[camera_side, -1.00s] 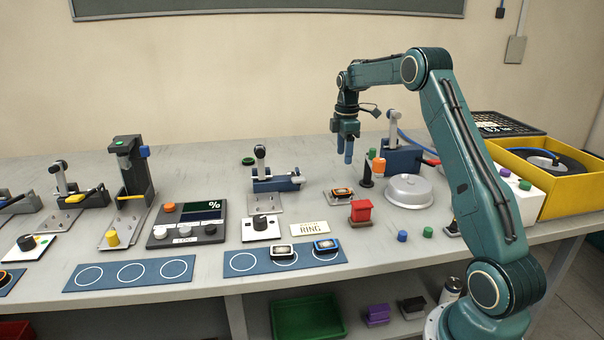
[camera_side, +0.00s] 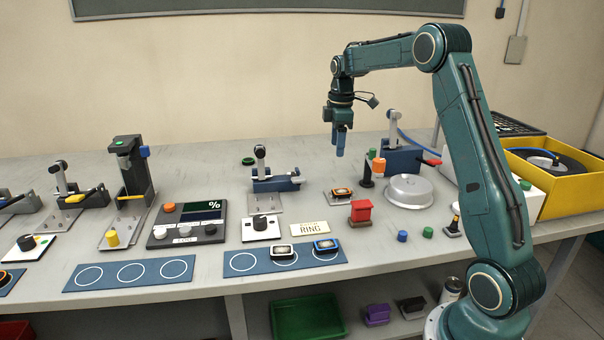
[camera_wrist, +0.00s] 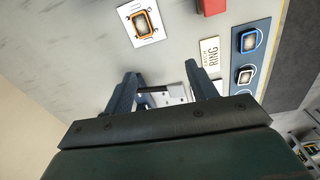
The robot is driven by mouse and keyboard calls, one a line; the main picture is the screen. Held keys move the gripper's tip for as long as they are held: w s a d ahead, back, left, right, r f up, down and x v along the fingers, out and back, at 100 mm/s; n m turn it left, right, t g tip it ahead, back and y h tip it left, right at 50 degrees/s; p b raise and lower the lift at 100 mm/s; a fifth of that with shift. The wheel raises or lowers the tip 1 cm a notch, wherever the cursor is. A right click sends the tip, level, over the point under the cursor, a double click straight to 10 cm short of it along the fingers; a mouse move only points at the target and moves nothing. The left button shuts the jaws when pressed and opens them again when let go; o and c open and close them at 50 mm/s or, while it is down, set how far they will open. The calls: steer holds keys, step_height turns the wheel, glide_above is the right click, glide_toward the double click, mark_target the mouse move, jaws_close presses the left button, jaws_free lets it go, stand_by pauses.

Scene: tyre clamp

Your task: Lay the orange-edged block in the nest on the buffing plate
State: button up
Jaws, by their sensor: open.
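The orange-edged block (camera_side: 341,190) lies on a small pale plate (camera_side: 333,199) right of the table's middle. The wrist view shows the block (camera_wrist: 145,24) lying within the plate (camera_wrist: 133,11); I cannot tell how fully it is seated in a nest. My gripper (camera_side: 340,153) is in the air above and behind the block, pointing down. In the wrist view its two fingers (camera_wrist: 163,88) are apart with nothing held between them.
A red block (camera_side: 361,211) stands close right of the plate. A blue mat (camera_side: 233,265) in front holds a white-edged block (camera_side: 279,252) and a blue-edged block (camera_side: 325,245).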

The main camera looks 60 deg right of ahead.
steer(key=s+a+r+m+t, duration=0.1)
steer(key=s+a+r, duration=0.25)
steer(key=a, duration=0.25)
steer(key=s+a+r+m+t, duration=0.1)
steer(key=s+a+r+m, duration=0.2)
steer(key=a, duration=0.4)
steer(key=s+a+r, duration=0.3)
steer(key=s+a, duration=0.1)
steer(key=a, duration=0.2)
steer(key=s+a+f+m+t, duration=0.1)
steer(key=s+a+f+m, duration=0.1)
steer(key=s+a, duration=0.3)
steer(key=s+a+f+m+t, duration=0.2)
steer(key=s+a, duration=0.2)
steer(key=s, duration=0.7)
steer(key=shift+a, duration=0.4)
